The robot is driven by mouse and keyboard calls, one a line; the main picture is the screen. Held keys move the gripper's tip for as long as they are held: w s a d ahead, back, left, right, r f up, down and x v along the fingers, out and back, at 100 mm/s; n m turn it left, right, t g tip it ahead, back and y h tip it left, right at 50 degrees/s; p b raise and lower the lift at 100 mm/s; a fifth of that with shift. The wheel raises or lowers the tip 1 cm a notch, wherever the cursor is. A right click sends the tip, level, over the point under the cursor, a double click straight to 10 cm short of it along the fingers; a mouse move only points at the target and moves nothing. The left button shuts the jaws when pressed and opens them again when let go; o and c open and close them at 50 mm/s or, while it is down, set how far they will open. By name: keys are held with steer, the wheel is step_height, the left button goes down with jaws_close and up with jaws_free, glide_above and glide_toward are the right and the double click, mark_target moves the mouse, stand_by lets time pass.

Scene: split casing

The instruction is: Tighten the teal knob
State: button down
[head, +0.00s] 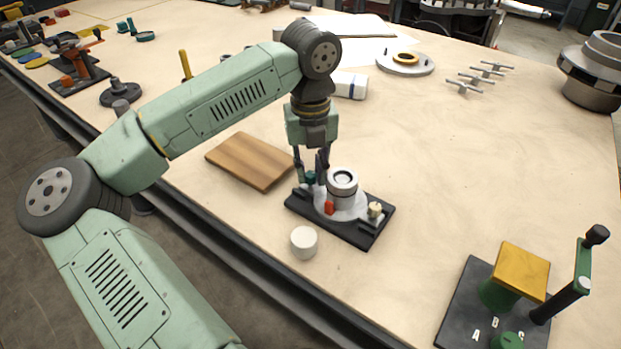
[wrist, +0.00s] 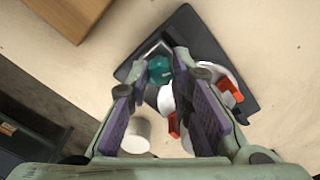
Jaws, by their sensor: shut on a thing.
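The teal knob (head: 310,178) is at the left rear of a split casing (head: 342,190), a pale round body on a black base plate (head: 366,235). The teal knob also shows in the wrist view (wrist: 160,70), between the fingertips. My gripper (head: 318,172) points down at that corner of the casing and is shut on the teal knob; its fingers (wrist: 161,66) partly hide the knob and the casing. A red part (head: 329,207) sits at the casing's front, and two red parts show in the wrist view (wrist: 231,92). A cream knob (head: 375,209) is on the right.
A white round piece (head: 304,243) stands just in front of the base plate, near the table edge. A wooden board (head: 249,160) lies to the left. A fixture with a yellow block (head: 522,268) and upright lever stands front right. The table right of the casing is clear.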

steer(key=m+b, duration=0.1)
steer(key=m, duration=0.1)
steer(key=m+b, duration=0.1)
steer(key=shift+f+m+b, duration=0.2)
steer(key=shift+m+b, duration=0.15)
steer(key=shift+m, duration=0.05)
steer(key=m+b, duration=0.1)
steer(key=m, duration=0.2)
steer(key=shift+r+m+b, duration=0.1)
steer(key=shift+m+b, duration=0.2)
steer(key=shift+b, duration=0.05)
steer(key=m+b, duration=0.1)
steer(key=m, duration=0.2)
steer(key=shift+m, duration=0.3)
steer(key=m, duration=0.3)
steer(key=shift+m+b, duration=0.3)
steer(key=m, duration=0.3)
steer(key=shift+r+m, duration=0.1)
steer(key=shift+m, duration=0.2)
steer(key=m, duration=0.4)
steer(key=shift+m, duration=0.3)
steer(key=m, duration=0.3)
steer(key=shift+m+b, duration=0.3)
steer(key=shift+b, duration=0.05)
steer(key=shift+m, duration=1.9)
